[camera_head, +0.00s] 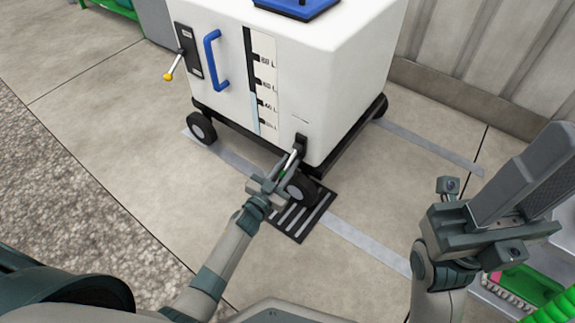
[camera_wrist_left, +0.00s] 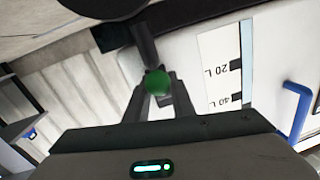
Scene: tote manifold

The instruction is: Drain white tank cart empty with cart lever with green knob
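The white tank cart (camera_head: 215,18) stands on black wheels, with a litre scale (camera_head: 265,85) on its front.
A dark floor grate (camera_head: 305,217) lies under the front right wheel. Another lever with a yellow knob (camera_head: 168,77) and a blue handle (camera_head: 212,60) are on the cart's front. A green crate (camera_head: 525,285) is at lower right. The floor left of the cart is clear.

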